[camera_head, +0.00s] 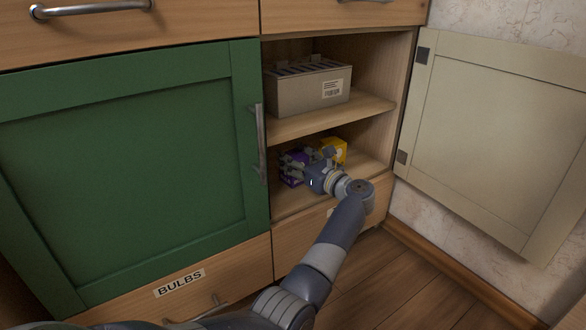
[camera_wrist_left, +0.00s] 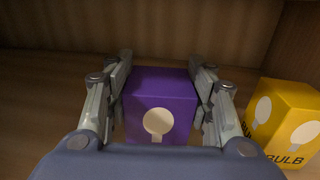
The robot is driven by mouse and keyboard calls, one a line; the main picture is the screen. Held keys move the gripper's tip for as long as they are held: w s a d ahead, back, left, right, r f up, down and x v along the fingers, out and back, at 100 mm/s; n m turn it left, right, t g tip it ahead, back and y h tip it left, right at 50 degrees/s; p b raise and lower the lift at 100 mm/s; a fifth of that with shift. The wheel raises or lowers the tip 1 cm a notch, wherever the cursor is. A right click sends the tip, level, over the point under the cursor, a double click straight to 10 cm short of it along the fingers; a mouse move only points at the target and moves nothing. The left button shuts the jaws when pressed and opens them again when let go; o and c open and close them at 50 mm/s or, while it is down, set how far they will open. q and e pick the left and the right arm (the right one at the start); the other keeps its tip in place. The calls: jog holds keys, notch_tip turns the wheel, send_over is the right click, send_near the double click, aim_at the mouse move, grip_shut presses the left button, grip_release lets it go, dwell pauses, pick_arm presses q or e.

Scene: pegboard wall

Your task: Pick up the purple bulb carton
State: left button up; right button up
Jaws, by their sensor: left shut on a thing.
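The purple bulb carton (camera_head: 293,168) is on the lower level of the open cupboard, partly hidden by my gripper in the head view. In the left wrist view the purple carton (camera_wrist_left: 160,110) shows a pale bulb picture and sits between both fingers. My left gripper (camera_head: 303,161) is shut on it, one finger along each side; it also fills the left wrist view (camera_wrist_left: 160,72). I cannot tell whether the carton touches the shelf. My right gripper is not in view.
A yellow bulb carton (camera_wrist_left: 285,118) stands close on the right, also seen in the head view (camera_head: 336,146). Above, a grey box (camera_head: 300,94) sits on the middle shelf (camera_head: 350,113). The cream door (camera_head: 495,135) is open to the right; the green door (camera_head: 120,170) is shut.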

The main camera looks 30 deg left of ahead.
pick_arm(q)
jog(key=shift+c, duration=1)
